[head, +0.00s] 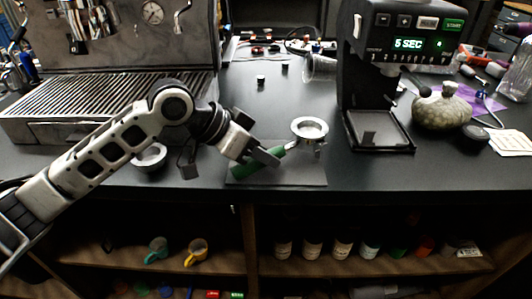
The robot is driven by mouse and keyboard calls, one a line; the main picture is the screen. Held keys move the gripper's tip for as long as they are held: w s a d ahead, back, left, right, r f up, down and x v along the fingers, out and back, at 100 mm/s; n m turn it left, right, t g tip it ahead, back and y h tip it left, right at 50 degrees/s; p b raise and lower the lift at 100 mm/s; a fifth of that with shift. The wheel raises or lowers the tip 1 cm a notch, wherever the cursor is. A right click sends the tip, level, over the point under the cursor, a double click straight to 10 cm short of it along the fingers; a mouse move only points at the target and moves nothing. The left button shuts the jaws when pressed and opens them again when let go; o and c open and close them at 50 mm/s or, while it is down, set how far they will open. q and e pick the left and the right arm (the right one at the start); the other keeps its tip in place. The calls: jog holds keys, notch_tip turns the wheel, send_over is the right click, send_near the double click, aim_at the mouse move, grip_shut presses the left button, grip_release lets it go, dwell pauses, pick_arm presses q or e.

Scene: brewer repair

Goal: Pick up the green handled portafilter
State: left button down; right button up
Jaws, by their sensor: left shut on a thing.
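The portafilter has a green handle (258,166) and a round metal basket head (309,129). It lies over a dark flat mat (308,175) near the counter's front edge, with its head to the right. My left gripper (264,156) comes in from the left and is shut on the green handle, near the middle of the portafilter. Its fingers hide part of the handle. I cannot tell whether the portafilter touches the mat or is slightly raised. My right gripper is not in view.
An espresso machine (108,50) stands behind my left arm. A grinder (385,75) with a lit display stands to the right. A small metal cup (150,155) sits below my arm. A mottled round pot (441,108) is at the far right. Shelves with bottles lie below the counter.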

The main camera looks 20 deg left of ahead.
pick_arm(q)
jog(key=shift+r, duration=0.55)
jog(key=s+d+r+p, duration=0.1)
jog(key=s+d+r, duration=0.1)
jog(key=s+r, duration=1)
jog(key=shift+s+d, duration=0.3)
jog(key=shift+s, duration=0.6)
jog(key=c, duration=2.1)
grip_release()
grip_shut()
